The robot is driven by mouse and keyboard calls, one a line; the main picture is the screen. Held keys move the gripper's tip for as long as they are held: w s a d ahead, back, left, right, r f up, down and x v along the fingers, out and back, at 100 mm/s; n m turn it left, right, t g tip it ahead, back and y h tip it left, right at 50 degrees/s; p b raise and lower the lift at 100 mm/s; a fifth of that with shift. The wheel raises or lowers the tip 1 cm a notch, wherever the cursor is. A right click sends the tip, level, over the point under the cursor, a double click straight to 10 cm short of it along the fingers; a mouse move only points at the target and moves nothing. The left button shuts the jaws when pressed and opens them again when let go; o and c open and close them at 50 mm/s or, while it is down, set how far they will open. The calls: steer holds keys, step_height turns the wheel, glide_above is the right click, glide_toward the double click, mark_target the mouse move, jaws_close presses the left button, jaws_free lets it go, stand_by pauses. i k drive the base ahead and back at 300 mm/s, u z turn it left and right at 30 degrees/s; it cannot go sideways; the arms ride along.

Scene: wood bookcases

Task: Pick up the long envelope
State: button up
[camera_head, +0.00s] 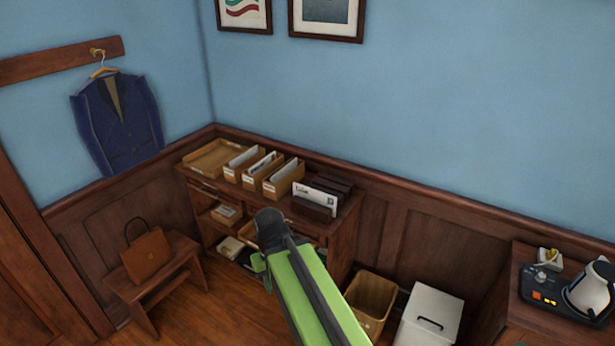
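A long white envelope (317,194) with dark print stands upright in a dark letter rack (316,208) on top of the wooden bookcase, near its right end. The rack's front panel hides its lower part. My green arm reaches up from the bottom of the view toward the bookcase front. Its dark rounded end is below and to the left of the envelope, apart from it in the picture. I cannot make out my gripper's fingers or whether they hold anything.
An open tray (209,157) and several file boxes (283,178) share the bookcase top. A bench (152,282) with a brown bag (146,254) stands left. A waste bin (371,302) and white box (428,318) stand right. A kettle (592,291) is far right.

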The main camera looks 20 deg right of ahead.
mark_target(327, 200)
steer(key=z, duration=0.3)
steer(key=i, duration=1)
steer(key=z, duration=0.05)
